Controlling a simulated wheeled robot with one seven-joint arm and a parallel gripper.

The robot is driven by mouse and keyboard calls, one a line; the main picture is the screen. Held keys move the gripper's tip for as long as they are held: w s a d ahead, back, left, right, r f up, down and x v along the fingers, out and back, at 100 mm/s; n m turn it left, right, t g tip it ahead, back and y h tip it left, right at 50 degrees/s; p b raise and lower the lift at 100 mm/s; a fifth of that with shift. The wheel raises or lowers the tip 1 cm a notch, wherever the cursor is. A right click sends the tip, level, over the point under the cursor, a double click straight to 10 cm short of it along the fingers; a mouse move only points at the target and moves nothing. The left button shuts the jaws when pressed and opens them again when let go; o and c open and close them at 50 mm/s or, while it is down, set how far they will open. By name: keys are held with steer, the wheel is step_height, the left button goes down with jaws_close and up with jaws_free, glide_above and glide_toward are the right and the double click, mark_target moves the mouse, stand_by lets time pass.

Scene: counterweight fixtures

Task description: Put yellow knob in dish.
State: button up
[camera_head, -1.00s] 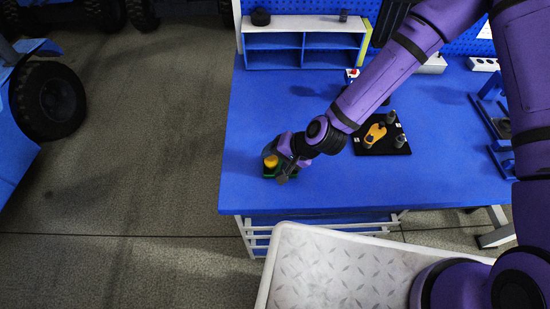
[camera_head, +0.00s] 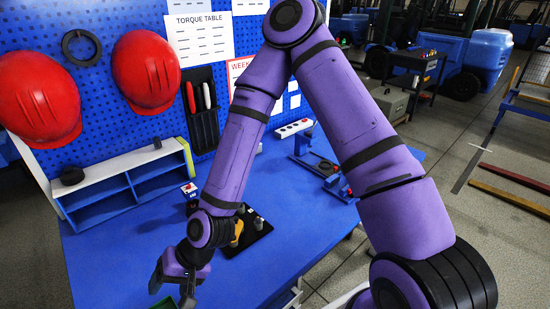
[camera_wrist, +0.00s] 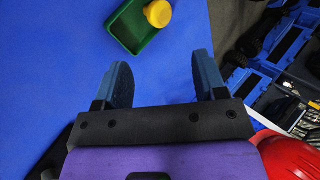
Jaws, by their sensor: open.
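The green dish (camera_wrist: 131,27) lies on the blue table at the top of the wrist view. The yellow knob (camera_wrist: 158,13) is at the dish's right side, resting in it or on its rim; I cannot tell which. My gripper (camera_wrist: 163,82) is open and empty, with the dish and knob beyond its fingertips. In the head view my gripper (camera_head: 171,288) is low at the left over the table. A sliver of the green dish (camera_head: 165,303) shows at the bottom edge; the knob is out of view there.
A black board (camera_head: 256,238) with a yellow-orange part (camera_head: 237,232) lies right of my gripper on the blue table (camera_head: 110,265). A shelf (camera_head: 125,185) stands at the back. A blue fixture (camera_head: 325,172) is at the right. The table's left part is clear.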

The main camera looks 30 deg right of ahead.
steer(key=w+d+r+n+t+h, duration=0.1)
steer(key=w+d+r+h, duration=0.15)
steer(key=d+r, duration=0.75)
steer(key=w+d+r+n+t+h, duration=0.15)
steer(key=d+r+h, duration=0.25)
steer(key=d+r, duration=0.55)
steer(key=s+d+r+m+t, duration=0.1)
steer(key=s+d+r, duration=0.5)
steer(key=s+r, duration=0.1)
steer(key=s+d+r+t+h, duration=0.1)
steer(key=s+d+r, duration=0.6)
steer(key=r, duration=0.3)
steer(key=shift+s+r+m, duration=0.3)
steer(key=shift+s+m, duration=0.05)
steer(key=shift+s, duration=0.2)
